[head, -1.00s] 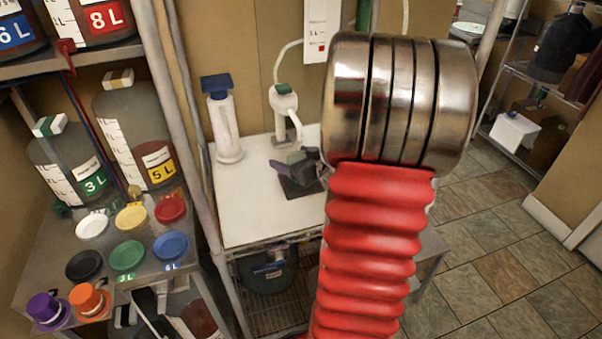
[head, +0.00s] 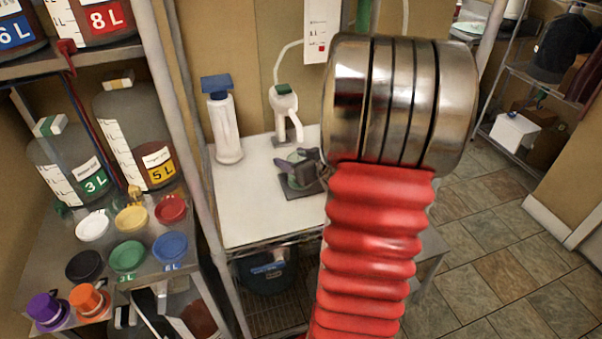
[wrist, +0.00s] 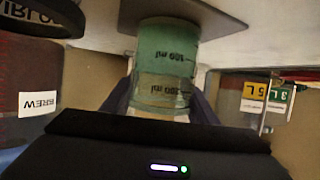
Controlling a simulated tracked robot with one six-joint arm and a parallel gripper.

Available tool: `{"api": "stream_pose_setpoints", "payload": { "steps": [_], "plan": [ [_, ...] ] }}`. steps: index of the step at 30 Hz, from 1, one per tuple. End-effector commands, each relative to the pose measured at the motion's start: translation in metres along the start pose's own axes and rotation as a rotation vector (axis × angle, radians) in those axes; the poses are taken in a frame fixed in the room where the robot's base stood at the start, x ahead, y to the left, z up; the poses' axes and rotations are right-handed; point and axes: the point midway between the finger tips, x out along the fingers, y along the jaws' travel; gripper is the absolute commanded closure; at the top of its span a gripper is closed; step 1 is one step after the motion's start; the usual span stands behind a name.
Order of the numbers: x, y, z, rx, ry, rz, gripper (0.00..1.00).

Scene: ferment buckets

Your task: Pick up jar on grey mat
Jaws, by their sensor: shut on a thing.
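The jar is a small clear cylinder with a green tint and printed ml marks. In the wrist view the jar (wrist: 165,70) stands between my fingers, picture upside down. In the head view the jar (head: 300,180) is small and partly covered by the fingers. My gripper (head: 300,168) is shut on it, one dark finger on each side. The grey mat (head: 296,194) lies under the jar on the white tabletop; it also shows in the wrist view (wrist: 215,14). I cannot tell whether the jar's base touches the mat.
A white bottle with a blue cap (head: 225,120) and a white dispenser (head: 286,112) stand behind on the white table (head: 245,205). A shelf post (head: 190,120) and a shelf with several coloured lids (head: 128,255) are left. The table's front left is clear.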

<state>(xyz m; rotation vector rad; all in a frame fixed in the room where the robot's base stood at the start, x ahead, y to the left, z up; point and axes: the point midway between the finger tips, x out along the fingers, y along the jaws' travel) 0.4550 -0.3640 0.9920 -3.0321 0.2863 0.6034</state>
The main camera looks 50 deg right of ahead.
Motion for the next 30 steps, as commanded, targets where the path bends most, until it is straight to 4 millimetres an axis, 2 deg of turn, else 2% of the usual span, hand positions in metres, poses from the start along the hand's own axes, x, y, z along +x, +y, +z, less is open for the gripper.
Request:
{"api": "stream_pose_setpoints", "payload": {
  "steps": [10,20,30],
  "plan": [
    [-0.002,0.000,-0.006,-0.002,0.003,0.000,0.84],
    [-0.014,0.000,-0.035,-0.004,0.004,0.001,0.84],
    [-0.070,0.001,-0.010,0.001,0.001,0.004,0.84]
  ]
}}
